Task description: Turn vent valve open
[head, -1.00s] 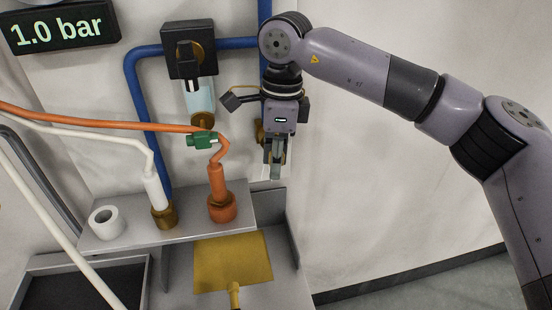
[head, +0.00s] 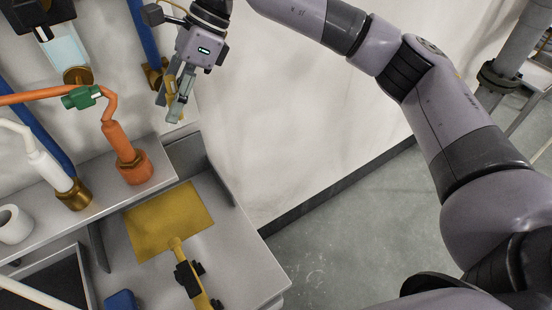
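Two valve-like parts show, and I cannot tell which is the vent valve. A green fitting (head: 82,97) sits on the orange hose. A brass fitting (head: 153,76) is on the blue wall pipe, partly hidden behind my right gripper. My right gripper (head: 178,112) points down in front of the pale wall, right of the orange connector (head: 125,152) and above the bench. Its fingers are seen nearly edge-on, with a yellowish part beside or behind them. I cannot tell their gap or any contact. My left gripper is out of view.
A grey stepped bench (head: 240,262) carries a yellow plate (head: 165,222), a yellow bar with black parts (head: 190,275) and a blue block (head: 121,300). A white ring (head: 14,224) and a white connector (head: 50,172) stand left. Floor (head: 345,235) is clear on the right.

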